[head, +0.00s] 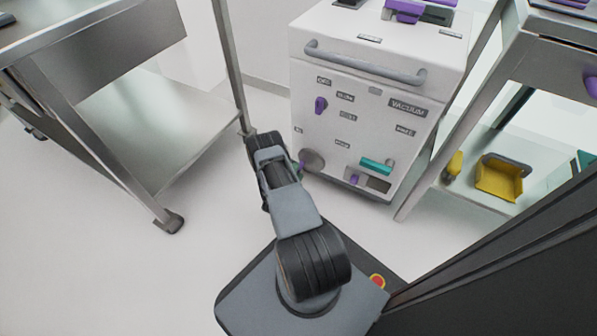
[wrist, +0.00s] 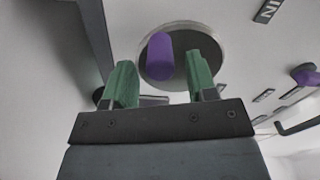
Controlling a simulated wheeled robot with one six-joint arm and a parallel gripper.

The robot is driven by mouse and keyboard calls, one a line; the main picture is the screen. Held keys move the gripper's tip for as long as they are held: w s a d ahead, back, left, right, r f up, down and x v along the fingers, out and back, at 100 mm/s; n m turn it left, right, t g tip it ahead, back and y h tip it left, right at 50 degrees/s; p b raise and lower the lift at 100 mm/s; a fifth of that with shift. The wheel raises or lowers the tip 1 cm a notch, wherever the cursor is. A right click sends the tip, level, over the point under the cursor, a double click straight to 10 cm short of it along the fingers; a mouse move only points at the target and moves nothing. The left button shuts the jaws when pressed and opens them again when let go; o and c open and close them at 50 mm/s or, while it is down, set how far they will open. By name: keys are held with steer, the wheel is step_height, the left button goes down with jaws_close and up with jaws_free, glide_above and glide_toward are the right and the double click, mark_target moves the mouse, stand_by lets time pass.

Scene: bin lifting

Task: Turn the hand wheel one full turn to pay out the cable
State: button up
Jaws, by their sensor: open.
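The hand wheel (head: 314,160) is a round grey disc low on the left of the white cabinet's front. In the wrist view the wheel (wrist: 194,36) fills the upper middle, and a purple handle peg (wrist: 160,56) sticks out from it. My gripper (wrist: 161,70) has two green fingers, apart, one on each side of the peg in the picture. A gap shows between the peg and each finger, and I cannot tell how deep the peg sits between them. In the head view my arm hides most of the gripper. I cannot make out any cable.
The white cabinet (head: 345,140) carries a grey bar handle (head: 365,65), a purple knob (head: 320,105), a teal handle (head: 376,166) and several labels. A metal cart (head: 190,130) stands left. A shelf unit (head: 480,190) on the right holds a yellow bin (head: 499,180).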

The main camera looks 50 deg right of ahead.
steer(key=shift+x, duration=1.15)
steer(key=c, duration=0.9)
steer(key=shift+s+f+n, duration=0.1)
steer(key=shift+n, duration=0.2)
